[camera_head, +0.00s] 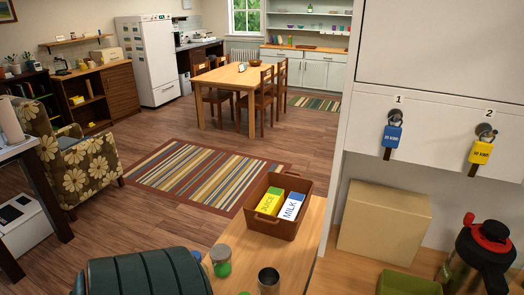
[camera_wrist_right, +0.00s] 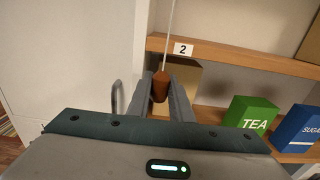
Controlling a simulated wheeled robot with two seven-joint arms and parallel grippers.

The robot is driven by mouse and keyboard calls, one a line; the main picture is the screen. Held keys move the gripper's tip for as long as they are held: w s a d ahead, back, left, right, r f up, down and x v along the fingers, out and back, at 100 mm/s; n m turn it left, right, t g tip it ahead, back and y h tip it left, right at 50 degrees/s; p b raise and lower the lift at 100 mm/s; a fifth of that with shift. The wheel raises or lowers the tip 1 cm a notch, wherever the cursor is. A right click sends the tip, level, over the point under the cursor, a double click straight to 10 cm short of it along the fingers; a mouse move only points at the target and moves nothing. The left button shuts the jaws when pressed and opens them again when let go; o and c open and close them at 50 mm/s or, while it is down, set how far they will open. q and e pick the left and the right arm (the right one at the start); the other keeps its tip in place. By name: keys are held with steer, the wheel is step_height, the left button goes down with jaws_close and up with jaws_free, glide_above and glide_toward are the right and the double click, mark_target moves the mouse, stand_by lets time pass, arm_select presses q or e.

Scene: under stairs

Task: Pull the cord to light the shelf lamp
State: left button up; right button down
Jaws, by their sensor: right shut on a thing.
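In the right wrist view a thin pale cord (camera_wrist_right: 169,35) runs up out of the picture from a brown pull knob (camera_wrist_right: 160,87). My right gripper (camera_wrist_right: 160,80) is shut on this knob, one finger on each side. The cord hangs in front of a wooden shelf edge (camera_wrist_right: 240,58) that bears a label "2" (camera_wrist_right: 183,49). No shelf lamp can be made out in either view. My left gripper is not in view, and the right gripper does not show in the head view.
A green TEA box (camera_wrist_right: 252,118) and a blue SUGAR box (camera_wrist_right: 302,130) stand right of my right gripper. In the head view a brown crate (camera_head: 275,225) with cartons stands on a wooden top, near jars. Padlocks (camera_head: 392,137) hang on the white panel. Open floor lies beyond.

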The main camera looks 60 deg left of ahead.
steer(key=shift+f, duration=0.3)
steer(key=shift+r, duration=0.25)
steer(key=shift+r+p, duration=0.5)
steer(key=shift+r, duration=0.65)
steer(key=c, duration=1.3)
jaws_free()
